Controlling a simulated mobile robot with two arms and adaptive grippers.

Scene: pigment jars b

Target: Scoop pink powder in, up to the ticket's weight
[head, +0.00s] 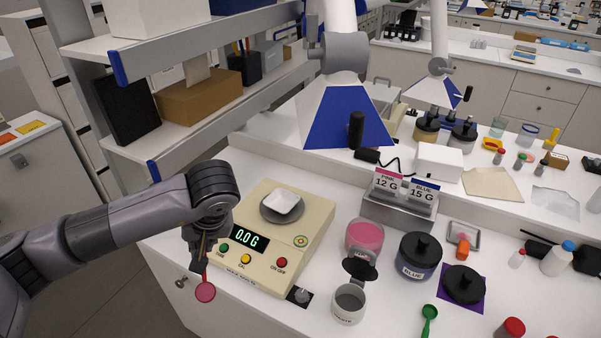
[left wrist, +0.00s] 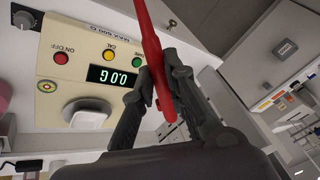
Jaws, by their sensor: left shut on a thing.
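My left gripper (head: 199,262) is shut on a red scoop (head: 205,291), which hangs below it by the scale's front left corner. The bowl looks pink; I cannot tell whether powder is in it. In the left wrist view the fingers (left wrist: 158,85) grip the red handle (left wrist: 152,40). The cream scale (head: 258,262) reads 0.0 G and bears a white weighing boat (head: 283,202) that looks empty. The pink jar (head: 364,238) stands open with pink powder, right of the scale. The ticket (head: 388,181) says pink 12 G. My right gripper is out of view.
A black lid (head: 464,283) lies on a purple mat. A green scoop (head: 429,320) lies in front. A shelf (head: 180,130) stands behind my left arm.

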